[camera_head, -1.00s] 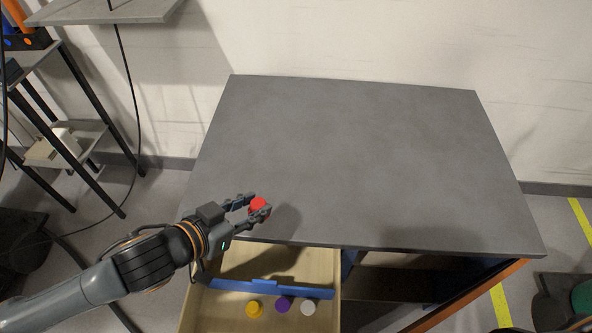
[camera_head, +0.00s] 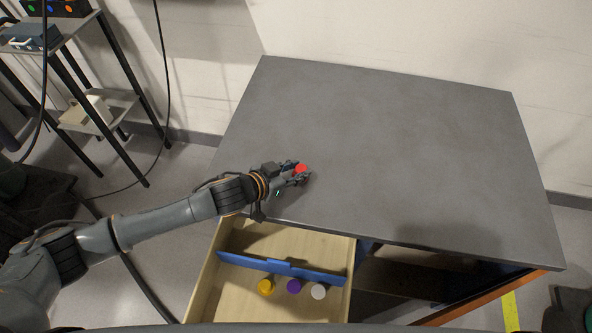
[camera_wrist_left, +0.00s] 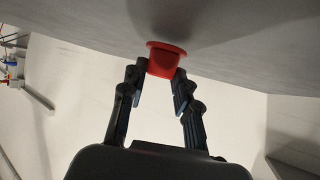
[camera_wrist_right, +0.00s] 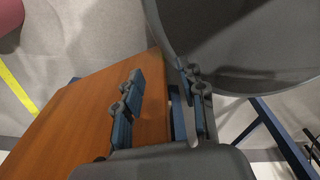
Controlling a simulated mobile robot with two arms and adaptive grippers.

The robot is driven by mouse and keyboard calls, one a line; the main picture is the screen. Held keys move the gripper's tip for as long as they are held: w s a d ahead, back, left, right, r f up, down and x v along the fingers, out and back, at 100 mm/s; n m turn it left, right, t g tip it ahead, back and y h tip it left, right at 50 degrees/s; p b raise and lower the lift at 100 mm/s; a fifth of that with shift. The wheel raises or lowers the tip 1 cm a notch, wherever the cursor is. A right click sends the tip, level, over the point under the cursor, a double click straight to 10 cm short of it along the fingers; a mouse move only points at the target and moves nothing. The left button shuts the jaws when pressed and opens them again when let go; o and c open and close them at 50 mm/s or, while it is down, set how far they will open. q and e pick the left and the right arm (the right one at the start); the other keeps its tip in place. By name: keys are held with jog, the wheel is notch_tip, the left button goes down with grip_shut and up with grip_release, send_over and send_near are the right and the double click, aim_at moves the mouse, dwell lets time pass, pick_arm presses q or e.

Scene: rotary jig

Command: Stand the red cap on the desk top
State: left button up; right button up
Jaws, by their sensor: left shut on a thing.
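The red cap (camera_head: 301,168) is over the left front part of the grey desk top (camera_head: 400,150). My left gripper (camera_head: 300,174) is shut on it, with the fingertips on either side. In the left wrist view the red cap (camera_wrist_left: 166,62) has its wide rim towards the desk surface (camera_wrist_left: 235,40) and looks upright. It is at or very close to the surface; I cannot tell whether it touches. My right gripper (camera_wrist_right: 163,98) shows only in its own wrist view, open and empty, with its fingers apart in front of an orange-brown panel (camera_wrist_right: 85,125).
An open wooden drawer (camera_head: 235,300) under the desk's front left holds a blue divider (camera_head: 280,267) and yellow (camera_head: 266,287), purple (camera_head: 294,286) and white (camera_head: 318,291) caps. A shelf rack (camera_head: 95,110) stands left. The rest of the desk top is clear.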

pick_arm(q)
jog(key=shift+f, duration=0.35)
jog(key=shift+f, duration=0.1)
jog(key=o, duration=0.8)
jog(key=shift+r, duration=0.2)
jog(key=v, duration=1)
jog(key=shift+s+a, duration=0.2)
jog(key=shift+a, duration=0.05)
jog(key=shift+s+a+r, duration=0.4)
jog(key=shift+s, duration=0.05)
